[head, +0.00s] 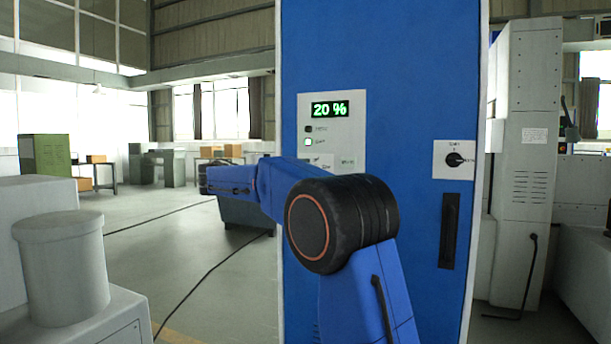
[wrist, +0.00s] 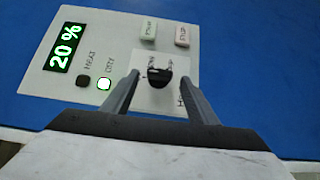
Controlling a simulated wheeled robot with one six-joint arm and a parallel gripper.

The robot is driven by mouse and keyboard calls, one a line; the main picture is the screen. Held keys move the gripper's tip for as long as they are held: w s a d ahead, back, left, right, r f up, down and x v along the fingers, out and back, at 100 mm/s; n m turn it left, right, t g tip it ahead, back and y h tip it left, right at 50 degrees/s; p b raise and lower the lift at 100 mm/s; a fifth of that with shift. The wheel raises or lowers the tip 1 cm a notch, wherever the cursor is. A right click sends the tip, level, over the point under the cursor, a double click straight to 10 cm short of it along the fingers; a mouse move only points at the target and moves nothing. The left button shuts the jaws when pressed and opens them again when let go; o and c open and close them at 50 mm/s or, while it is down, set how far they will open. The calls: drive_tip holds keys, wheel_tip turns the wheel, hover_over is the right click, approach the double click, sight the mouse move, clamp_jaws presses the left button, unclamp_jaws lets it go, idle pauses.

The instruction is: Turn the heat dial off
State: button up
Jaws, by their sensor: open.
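The heat dial (wrist: 158,77) is a small black knob on a white plate of the grey control panel (wrist: 105,30). It sits between the two fingers of my gripper (wrist: 161,75) in the wrist view. The fingers are open, one on each side, with visible gaps to the knob. Lettering beside the knob is partly hidden by a finger, and the dial's setting is hard to read. In the head view my arm covers the dial and the gripper tips.
The display (head: 329,109) reads 20 %. Below it, the HEAT lamp (wrist: 83,81) is dark and the lower lamp (wrist: 104,83) glows green. Two push buttons (wrist: 148,31) (wrist: 182,36) sit near the dial. A black rotary switch (head: 455,160) and handle (head: 449,230) are on the blue cabinet's right.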

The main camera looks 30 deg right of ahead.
drive_tip(key=w+a, duration=0.1)
drive_tip(key=a, duration=0.8)
drive_tip(key=shift+a, duration=0.4)
drive_tip(key=shift+w+f, duration=0.1)
drive_tip(key=s+d+f+n+t+y, duration=0.2)
drive_tip(key=s+d+f+y, duration=0.15)
drive_tip(key=s+f, duration=0.55)
drive_tip(key=s+d+f+n+t+y, duration=0.1)
drive_tip(key=s+d+f+y, duration=0.35)
drive_tip(key=s, duration=0.75)
drive_tip(key=s+a+f+t+y, duration=0.1)
drive_tip(key=s+a+f+y, duration=0.2)
drive_tip(key=s+f, duration=0.4)
drive_tip(key=s+a+f+m+t+y, duration=0.1)
drive_tip(key=s+a+f+y, duration=0.2)
drive_tip(key=s+a+f, duration=0.3)
drive_tip(key=s+a+f+t+y, duration=0.2)
drive_tip(key=s+a+f+y, duration=0.2)
drive_tip(key=s+f, duration=0.5)
wheel_tip(320, 180, down, 3)
drive_tip(key=shift+a+m, duration=0.35)
drive_tip(key=shift+m, duration=0.05)
drive_tip(key=shift+s, duration=0.1)
